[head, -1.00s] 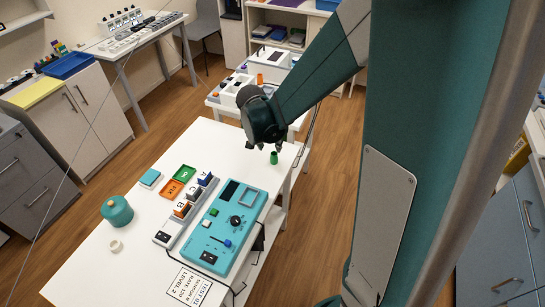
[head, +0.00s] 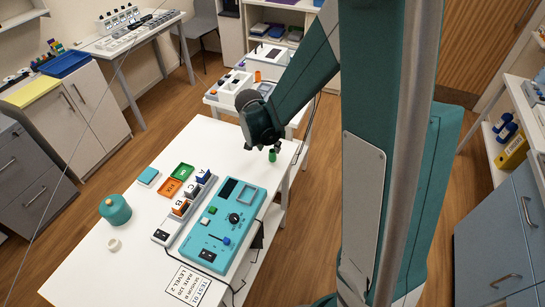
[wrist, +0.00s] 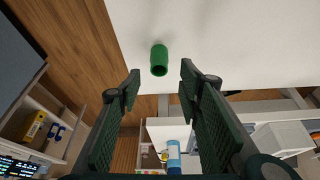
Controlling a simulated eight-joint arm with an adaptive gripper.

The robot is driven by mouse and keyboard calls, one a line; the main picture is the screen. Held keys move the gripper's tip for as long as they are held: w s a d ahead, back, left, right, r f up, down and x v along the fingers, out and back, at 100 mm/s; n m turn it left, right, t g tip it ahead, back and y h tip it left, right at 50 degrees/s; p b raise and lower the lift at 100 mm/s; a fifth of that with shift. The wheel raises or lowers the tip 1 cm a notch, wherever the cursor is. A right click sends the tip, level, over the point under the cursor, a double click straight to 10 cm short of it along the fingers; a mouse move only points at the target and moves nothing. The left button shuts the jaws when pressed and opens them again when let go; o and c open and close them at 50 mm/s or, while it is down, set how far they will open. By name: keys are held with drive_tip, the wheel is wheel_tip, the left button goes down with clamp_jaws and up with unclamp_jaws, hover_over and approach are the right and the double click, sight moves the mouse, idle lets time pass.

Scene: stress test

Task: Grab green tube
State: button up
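The green tube (head: 272,156) stands upright near the far right edge of the white table (head: 215,143). My gripper (head: 261,146) is just above and beside it in the head view. In the wrist view, the green tube (wrist: 159,60) lies ahead of my gripper (wrist: 160,83), roughly between the lines of the two fingers and beyond the fingertips. The fingers are spread wide with nothing between them. The tube appears apart from both fingers.
A teal control box (head: 224,225) stands on the table with a row of labelled slots (head: 183,208) to its left. The table around the tube is clear.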

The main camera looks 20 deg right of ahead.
sight(272, 151)
drive_tip(key=shift+d+f, duration=0.1)
drive_tip(key=shift+f, duration=0.2)
drive_tip(key=shift+b+x, duration=0.6)
drive_tip(key=shift+x, duration=2.05)
drive_tip(key=c, duration=0.8)
